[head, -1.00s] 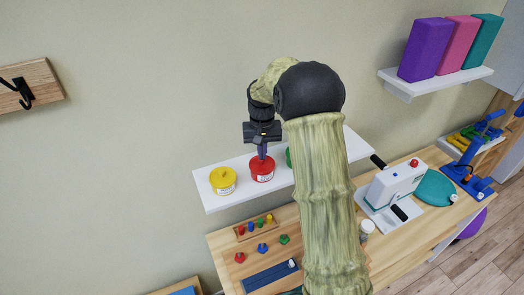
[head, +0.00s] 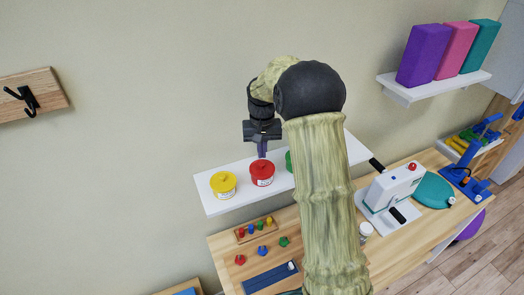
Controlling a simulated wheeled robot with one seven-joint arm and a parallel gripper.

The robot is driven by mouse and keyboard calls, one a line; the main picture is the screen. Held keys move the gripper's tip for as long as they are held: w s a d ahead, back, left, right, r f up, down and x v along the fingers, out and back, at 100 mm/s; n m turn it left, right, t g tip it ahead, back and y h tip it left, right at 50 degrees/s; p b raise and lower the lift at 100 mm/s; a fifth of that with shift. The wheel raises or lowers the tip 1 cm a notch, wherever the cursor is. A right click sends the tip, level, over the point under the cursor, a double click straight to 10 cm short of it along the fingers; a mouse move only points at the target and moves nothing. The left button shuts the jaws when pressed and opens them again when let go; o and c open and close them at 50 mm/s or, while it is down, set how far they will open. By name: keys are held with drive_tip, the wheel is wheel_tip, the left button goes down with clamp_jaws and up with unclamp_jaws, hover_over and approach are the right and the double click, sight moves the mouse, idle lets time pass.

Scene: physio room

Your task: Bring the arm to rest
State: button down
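My arm rises in front of the bench and bends over at a black joint. My gripper (head: 262,152) points down just above the red tub (head: 262,174) on the white wall shelf (head: 215,205). The fingers look close together, but they are too small and partly covered to tell whether they are open. The red tub stands on the shelf between a yellow tub (head: 223,185) on the left and a green tub (head: 289,161), mostly hidden by my arm.
Below the shelf, the wooden bench (head: 222,246) bears a peg board (head: 255,229), several small coloured pieces and a white device (head: 393,188). A second shelf (head: 440,86) holds purple, pink and teal blocks. A hook (head: 27,97) is on the left wall. Open wall lies above the tubs.

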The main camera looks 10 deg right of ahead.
drive_tip(key=shift+r+p, duration=1.05)
drive_tip(key=shift+r, duration=1.15)
drive_tip(key=shift+t, duration=0.3)
drive_tip(key=s+f+b, duration=0.4)
drive_tip(key=shift+s+f+b, duration=0.15)
drive_tip(key=shift+f+b, duration=0.05)
drive_tip(key=shift+b, duration=0.2)
drive_tip(key=s+f+t+b, duration=0.1)
drive_tip(key=s+f+b, duration=0.5)
drive_tip(key=s, duration=0.4)
drive_tip(key=s+f+n+t+b, duration=0.1)
drive_tip(key=s+f+b, duration=0.5)
drive_tip(key=s, duration=0.5)
drive_tip(key=shift+s+b+x, duration=0.25)
drive_tip(key=shift+b+x, duration=0.05)
drive_tip(key=shift+x, duration=0.75)
drive_tip(key=shift+f, duration=0.1)
